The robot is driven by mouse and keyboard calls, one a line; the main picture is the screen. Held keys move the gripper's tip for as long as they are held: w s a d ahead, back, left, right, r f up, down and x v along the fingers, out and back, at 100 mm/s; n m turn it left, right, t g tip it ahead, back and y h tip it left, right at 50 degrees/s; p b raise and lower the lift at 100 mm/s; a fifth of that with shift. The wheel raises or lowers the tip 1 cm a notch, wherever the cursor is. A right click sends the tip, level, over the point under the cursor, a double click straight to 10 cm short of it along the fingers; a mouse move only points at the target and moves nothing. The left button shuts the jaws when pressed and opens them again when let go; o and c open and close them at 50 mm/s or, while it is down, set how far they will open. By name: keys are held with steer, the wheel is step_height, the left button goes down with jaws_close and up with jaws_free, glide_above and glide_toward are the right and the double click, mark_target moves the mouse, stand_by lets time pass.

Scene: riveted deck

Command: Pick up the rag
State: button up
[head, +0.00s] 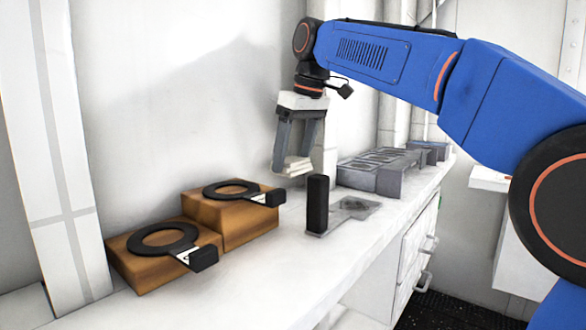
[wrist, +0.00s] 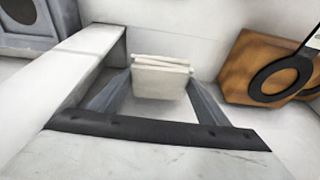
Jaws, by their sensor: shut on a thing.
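The rag (head: 293,166) is a small white folded cloth. My gripper (head: 291,170) is shut on it and holds it above the white worktop, near the wall. In the wrist view the folded rag (wrist: 161,77) sits between the two grey fingers (wrist: 158,85), its layered edge showing. The part pressed against the fingers is hidden.
Two wooden blocks, one lower (head: 140,275) and one taller (head: 215,225), stand at left, each bearing a black ring with a handle. A black upright post (head: 317,205) stands near the gripper, beside a flat grey plate (head: 355,207). Grey trays (head: 365,178) line the back.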

steer(key=shift+r, duration=0.35)
steer(key=s+d, duration=1.2)
steer(key=d, duration=0.3)
steer(key=shift+d, duration=0.25)
steer(key=shift+f, duration=0.1)
